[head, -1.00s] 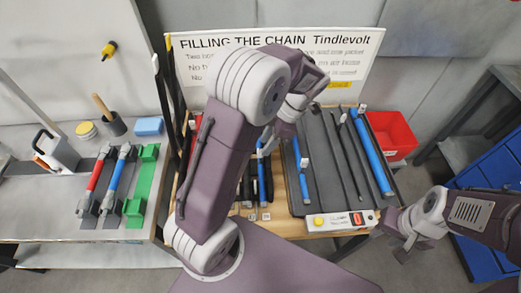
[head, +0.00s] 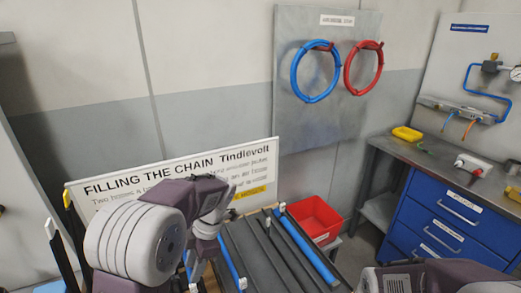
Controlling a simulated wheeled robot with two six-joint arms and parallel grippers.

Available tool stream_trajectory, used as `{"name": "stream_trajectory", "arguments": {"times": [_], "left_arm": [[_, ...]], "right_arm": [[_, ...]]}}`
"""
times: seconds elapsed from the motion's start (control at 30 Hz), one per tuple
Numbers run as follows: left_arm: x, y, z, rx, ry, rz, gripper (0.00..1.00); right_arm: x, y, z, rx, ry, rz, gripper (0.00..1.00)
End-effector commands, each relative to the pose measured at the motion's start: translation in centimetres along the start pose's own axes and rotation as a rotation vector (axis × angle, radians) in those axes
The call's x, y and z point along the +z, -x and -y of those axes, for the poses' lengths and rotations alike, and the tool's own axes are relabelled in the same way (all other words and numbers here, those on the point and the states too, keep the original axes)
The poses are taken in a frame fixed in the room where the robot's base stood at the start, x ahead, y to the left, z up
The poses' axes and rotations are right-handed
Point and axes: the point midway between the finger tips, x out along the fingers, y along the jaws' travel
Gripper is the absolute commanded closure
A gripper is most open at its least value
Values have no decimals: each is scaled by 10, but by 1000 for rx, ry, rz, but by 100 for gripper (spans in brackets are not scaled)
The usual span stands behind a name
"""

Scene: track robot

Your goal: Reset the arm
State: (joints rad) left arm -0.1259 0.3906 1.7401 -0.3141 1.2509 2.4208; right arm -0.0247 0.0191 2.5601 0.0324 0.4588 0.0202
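My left arm rises from the bottom left in the head view, with a large pale ribbed joint and a mauve wrist beyond it. My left gripper (head: 208,248) points down over the work table; its fingers are mostly hidden, so I cannot tell whether it is open or shut. My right gripper is outside the picture.
A sign board (head: 165,178) stands behind the table. A grey tray (head: 243,250) holds dark rods and a blue tube (head: 305,246). A red bin (head: 316,220) stands beside it. Blue drawers (head: 450,222) are at the right. Red and blue hoses (head: 363,68) hang on the wall.

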Motion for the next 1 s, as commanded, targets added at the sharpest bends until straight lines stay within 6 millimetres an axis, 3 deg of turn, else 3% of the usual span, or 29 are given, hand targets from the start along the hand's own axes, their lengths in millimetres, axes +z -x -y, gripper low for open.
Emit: {"name": "stream_trajectory", "arguments": {"times": [0.03,0.13,0.27,0.5,0.7,0.83,1.0], "left_arm": [[-20,6,14,-23,23,9,64],[-32,-4,47,-49,-164,96,64],[-31,-21,77,-8,-556,209,64],[-18,-51,116,226,-1406,320,64],[-4,-56,110,445,-1924,251,64],[-1,-54,106,493,-2061,214,64],[-2,-54,106,496,-2081,210,64]], "right_arm": [[-1,8,0,0,0,0,64],[-2,13,0,0,0,0,64],[-2,16,0,0,0,0,64],[-2,18,0,0,0,0,64],[-2,18,0,0,0,0,64],[-2,18,0,0,0,0,64],[-2,18,0,0,0,0,64]]}}
